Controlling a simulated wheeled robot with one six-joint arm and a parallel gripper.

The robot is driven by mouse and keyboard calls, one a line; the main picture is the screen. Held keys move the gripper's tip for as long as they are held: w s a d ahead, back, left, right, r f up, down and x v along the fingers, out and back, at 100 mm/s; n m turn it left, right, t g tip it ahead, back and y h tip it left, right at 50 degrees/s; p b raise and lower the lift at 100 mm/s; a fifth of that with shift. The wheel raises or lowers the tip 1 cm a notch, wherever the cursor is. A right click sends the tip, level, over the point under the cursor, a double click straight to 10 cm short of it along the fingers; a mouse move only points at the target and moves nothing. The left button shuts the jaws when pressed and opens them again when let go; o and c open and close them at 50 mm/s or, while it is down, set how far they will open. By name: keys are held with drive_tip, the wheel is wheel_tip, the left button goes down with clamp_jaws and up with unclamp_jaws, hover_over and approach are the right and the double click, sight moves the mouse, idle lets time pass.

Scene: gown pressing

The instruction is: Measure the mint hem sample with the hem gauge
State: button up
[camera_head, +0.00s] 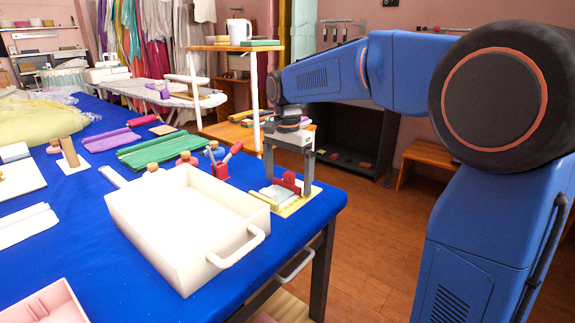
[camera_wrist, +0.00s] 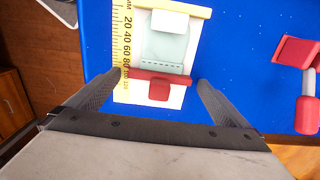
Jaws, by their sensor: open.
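The hem gauge is a pale board with a yellow scale strip (camera_wrist: 126,45) along its left side in the wrist view; it lies near the table corner in the head view (camera_head: 297,203). The mint hem sample (camera_wrist: 165,46) lies flat on it, with a dashed stitch line near its lower edge and a white block (camera_wrist: 170,21) over its far end. A red slider (camera_wrist: 159,88) with a crossbar lies just below the sample's stitched edge. My gripper (camera_wrist: 159,81) is open, its fingers on either side of the red slider, with gaps showing. In the head view my gripper (camera_head: 288,186) points down over the gauge.
A white tray (camera_head: 222,245) with handles stands close left of the gauge. A red tool (camera_head: 222,168) stands behind the tray; red parts (camera_wrist: 297,52) show right of the gauge in the wrist view. Green (camera_head: 160,150) and purple (camera_head: 111,140) cloths lie farther back. The table edge is close.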

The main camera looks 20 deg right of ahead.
sight(287, 174)
wheel_tip(287, 174, up, 16)
drive_tip(key=s+d+f+n+t, duration=0.1)
drive_tip(key=s+d+f+n, duration=0.25)
drive_tip(key=s, duration=0.45)
drive_tip(key=s+d+f+n+t, duration=0.1)
drive_tip(key=s+d+f+n, duration=0.2)
drive_tip(key=s, duration=0.5)
drive_tip(key=s+d+f+n+t, duration=0.2)
drive_tip(key=s+d+f+n, duration=0.1)
drive_tip(key=s+f, duration=1.2)
wheel_tip(287, 174, down, 3)
drive_tip(key=shift+n+t, duration=0.4)
drive_tip(key=shift+n, duration=0.25)
